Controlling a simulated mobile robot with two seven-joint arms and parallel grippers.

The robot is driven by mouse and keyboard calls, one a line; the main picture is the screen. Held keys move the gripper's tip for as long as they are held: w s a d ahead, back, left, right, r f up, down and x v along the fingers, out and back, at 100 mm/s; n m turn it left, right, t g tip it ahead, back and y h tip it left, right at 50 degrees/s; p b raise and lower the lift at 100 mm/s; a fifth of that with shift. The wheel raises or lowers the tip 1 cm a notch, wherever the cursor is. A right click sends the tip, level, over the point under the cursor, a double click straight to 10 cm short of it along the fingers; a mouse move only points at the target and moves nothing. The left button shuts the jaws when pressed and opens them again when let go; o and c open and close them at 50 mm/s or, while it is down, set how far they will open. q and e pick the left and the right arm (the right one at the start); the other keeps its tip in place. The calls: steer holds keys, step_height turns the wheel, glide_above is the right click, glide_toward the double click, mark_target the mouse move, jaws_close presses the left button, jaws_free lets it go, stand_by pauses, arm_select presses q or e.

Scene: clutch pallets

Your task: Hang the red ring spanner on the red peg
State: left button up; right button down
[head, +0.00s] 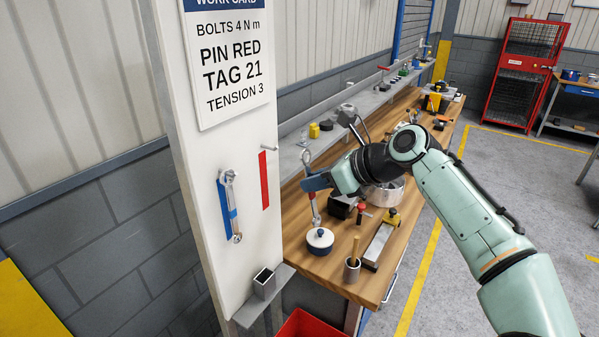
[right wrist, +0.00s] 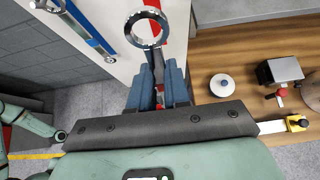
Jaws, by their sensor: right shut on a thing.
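The red ring spanner (head: 306,157) is held upright by my right gripper (head: 318,182), shut on its shank, with the chrome ring up and the red-marked handle below. In the right wrist view the ring (right wrist: 146,27) stands beyond the fingers of my right gripper (right wrist: 160,88). The red peg (head: 268,148) is a short metal pin above a red strip (head: 264,181) on the white panel. The spanner is apart from it, to its right in the head view. In the right wrist view the ring overlaps the panel, and I cannot make out the pin. My left gripper is not in view.
A blue-marked spanner (head: 228,205) hangs on the white panel (head: 200,165) left of the red strip. The wooden bench (head: 330,262) holds a white lidded pot (head: 320,240), a cup with a wooden handle (head: 352,270) and a sharpening block (head: 378,244). A red bin (head: 308,326) is below.

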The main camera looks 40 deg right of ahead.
mark_target(309, 173)
steer(key=shift+r, duration=0.25)
steer(key=shift+w+a+f, duration=0.1)
steer(key=shift+w+a, duration=0.15)
steer(key=shift+w, duration=0.55)
steer(key=shift+w+a+f, duration=0.1)
steer(key=shift+w+a, duration=0.1)
steer(key=shift+w, duration=0.55)
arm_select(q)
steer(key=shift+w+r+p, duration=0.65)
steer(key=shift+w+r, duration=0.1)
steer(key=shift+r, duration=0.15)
arm_select(e)
steer(key=shift+w+a+f, duration=0.2)
steer(key=shift+w+a, duration=0.05)
steer(key=shift+w, duration=0.7)
steer(key=shift+w+a+f, duration=0.2)
steer(key=shift+w+a, duration=0.1)
steer(key=shift+w, duration=0.65)
steer(key=shift+w+a+f, duration=0.2)
steer(key=shift+w+a, duration=0.05)
steer(key=shift+w, duration=0.7)
steer(key=c, duration=1)
jaws_free()
steer(key=shift+c, duration=0.2)
